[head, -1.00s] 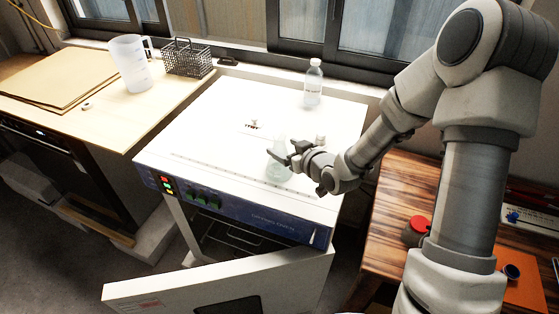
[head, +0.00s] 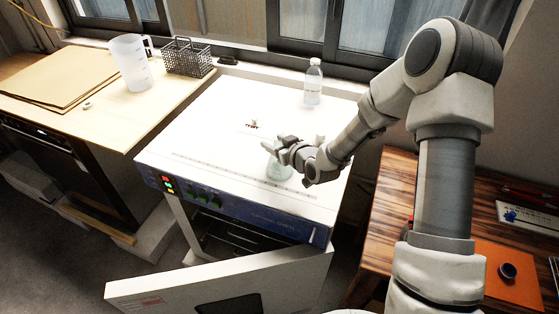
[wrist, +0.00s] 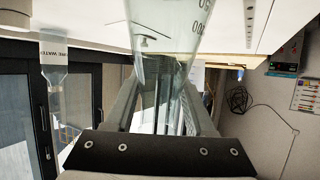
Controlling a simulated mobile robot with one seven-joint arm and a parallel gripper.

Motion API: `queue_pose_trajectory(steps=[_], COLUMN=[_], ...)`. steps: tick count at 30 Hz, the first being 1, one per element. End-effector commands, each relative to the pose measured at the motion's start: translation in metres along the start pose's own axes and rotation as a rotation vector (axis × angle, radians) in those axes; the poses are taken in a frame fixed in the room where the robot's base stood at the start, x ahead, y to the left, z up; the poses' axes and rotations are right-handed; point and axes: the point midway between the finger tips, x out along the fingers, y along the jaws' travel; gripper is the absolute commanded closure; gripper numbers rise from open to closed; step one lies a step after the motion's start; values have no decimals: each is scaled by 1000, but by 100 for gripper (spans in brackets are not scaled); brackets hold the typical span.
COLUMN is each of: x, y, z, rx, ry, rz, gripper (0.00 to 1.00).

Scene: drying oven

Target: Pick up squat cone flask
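The squat cone flask (head: 279,170), clear glass with a pale greenish tint, stands upright on the white oven top near its front edge. My gripper (head: 272,146) is at the flask's neck, which it partly hides in the head view. In the wrist view the flask (wrist: 168,38) appears upside down with printed graduation numbers. There its narrow neck lies between the two fingers of my gripper (wrist: 161,88). The fingers are apart, one on each side of the neck, and I see no clear grip on the glass.
A clear bottle (head: 313,82) stands at the back of the oven top (head: 215,125). A small pale object (head: 320,140) is partly behind my wrist. The oven door (head: 225,285) hangs open in front. A jug (head: 131,62) and wire basket (head: 187,58) stand on the left bench.

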Motion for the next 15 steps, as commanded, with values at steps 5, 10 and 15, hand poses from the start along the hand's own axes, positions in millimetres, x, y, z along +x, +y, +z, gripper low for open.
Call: queue_pose_trajectory(steps=[5,10,15], x=[0,0,0], y=[0,0,0], z=[0,0,0], rx=[0,0,0], ry=[0,0,0], rz=[0,0,0], gripper=[80,100,100])
